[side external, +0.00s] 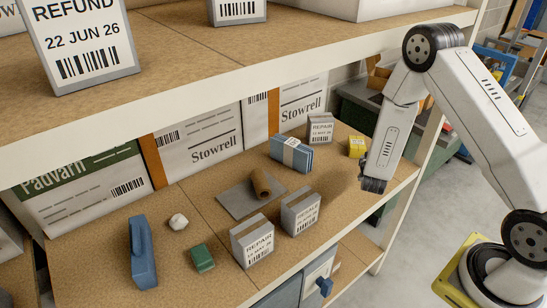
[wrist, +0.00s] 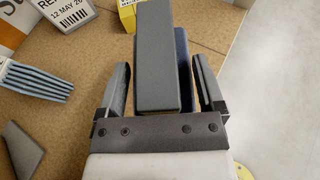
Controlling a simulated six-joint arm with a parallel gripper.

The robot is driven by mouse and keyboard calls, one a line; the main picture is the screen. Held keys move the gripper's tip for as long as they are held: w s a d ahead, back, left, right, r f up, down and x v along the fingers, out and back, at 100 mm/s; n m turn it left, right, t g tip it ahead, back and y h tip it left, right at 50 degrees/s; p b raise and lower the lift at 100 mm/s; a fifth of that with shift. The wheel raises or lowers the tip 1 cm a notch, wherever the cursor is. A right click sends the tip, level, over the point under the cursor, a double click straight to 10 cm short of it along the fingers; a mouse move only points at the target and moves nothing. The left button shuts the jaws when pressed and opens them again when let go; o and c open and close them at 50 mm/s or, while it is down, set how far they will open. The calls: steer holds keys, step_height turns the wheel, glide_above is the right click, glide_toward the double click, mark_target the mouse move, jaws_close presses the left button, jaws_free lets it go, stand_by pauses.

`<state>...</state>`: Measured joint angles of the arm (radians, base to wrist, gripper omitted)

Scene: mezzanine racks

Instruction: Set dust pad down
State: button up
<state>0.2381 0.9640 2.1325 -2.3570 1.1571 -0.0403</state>
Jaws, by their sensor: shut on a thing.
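My gripper (wrist: 166,88) points down over the brown shelf board, with one finger on each side of the dust pad (wrist: 156,60). The pad is a long dark grey block with a dark blue part (wrist: 183,70) along its right side. It sticks out past the fingertips in the wrist view. The exact contact with the fingers is hard to see. In the side external view my gripper (side external: 373,185) is at the right end of the middle shelf, near its front edge; I cannot make out the pad there.
Left lie a blue object (side external: 142,255) and green block (side external: 202,258). An upper shelf overhangs.

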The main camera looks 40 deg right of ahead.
steer(key=w+a, duration=0.1)
steer(key=w+a+f+n+t+y, duration=0.1)
steer(key=a+n+t+y, duration=0.1)
steer(key=shift+w+f, duration=0.3)
steer(key=shift+w, duration=0.1)
steer(key=shift+d+f, duration=0.1)
glide_above(353, 191)
steer(key=shift+f, duration=2.1)
steer(key=shift+f, duration=1.8)
steer(key=shift+f, duration=0.1)
steer(key=o, duration=1)
steer(key=shift+s, duration=0.1)
